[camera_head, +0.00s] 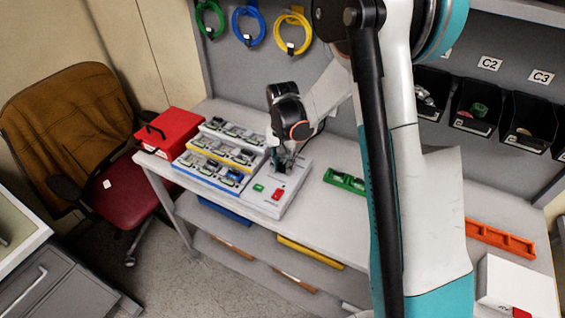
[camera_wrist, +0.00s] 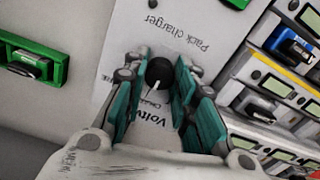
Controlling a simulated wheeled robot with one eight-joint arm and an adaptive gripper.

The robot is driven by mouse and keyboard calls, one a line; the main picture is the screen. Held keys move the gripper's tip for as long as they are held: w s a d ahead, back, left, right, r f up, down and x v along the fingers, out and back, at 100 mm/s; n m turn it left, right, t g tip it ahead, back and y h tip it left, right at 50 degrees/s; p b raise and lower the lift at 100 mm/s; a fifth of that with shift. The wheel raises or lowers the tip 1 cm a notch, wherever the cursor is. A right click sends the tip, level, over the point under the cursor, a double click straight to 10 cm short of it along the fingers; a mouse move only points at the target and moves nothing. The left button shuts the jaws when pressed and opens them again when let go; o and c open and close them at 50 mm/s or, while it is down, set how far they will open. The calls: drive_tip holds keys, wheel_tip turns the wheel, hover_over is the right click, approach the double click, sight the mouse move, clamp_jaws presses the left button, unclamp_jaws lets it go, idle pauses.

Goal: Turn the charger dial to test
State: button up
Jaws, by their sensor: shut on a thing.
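The pack charger (camera_head: 289,194) is a pale box on the workbench, with a green button (camera_head: 258,188) and a red button (camera_head: 278,194) on its front part. In the wrist view its panel (camera_wrist: 200,45) reads "Pack charger". The black dial (camera_wrist: 159,72) with a white pointer line sits between the teal fingers of my gripper (camera_wrist: 157,80). My gripper is shut on the dial, with a finger on each side. In the head view my gripper (camera_head: 283,160) reaches down onto the charger and hides the dial. The setting labels are mostly covered by the fingers.
A stepped rack (camera_head: 215,165) of pump packs stands directly left of the charger, with a red box (camera_head: 170,133) beyond it. A green tray (camera_head: 344,181) lies to the right. Bare bench (camera_head: 325,210) separates charger and tray. Black bins (camera_head: 473,105) hang at the back right.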

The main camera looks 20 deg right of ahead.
sight(283, 165)
drive_tip(key=n+b, duration=0.2)
drive_tip(key=n, duration=0.2)
drive_tip(key=shift+n, duration=0.3)
drive_tip(key=shift+n+b, duration=0.5)
drive_tip(key=shift+n, duration=1.5)
drive_tip(key=o, duration=1.1)
drive_tip(key=shift+c, duration=0.2)
wheel_tip(283, 165, up, 12)
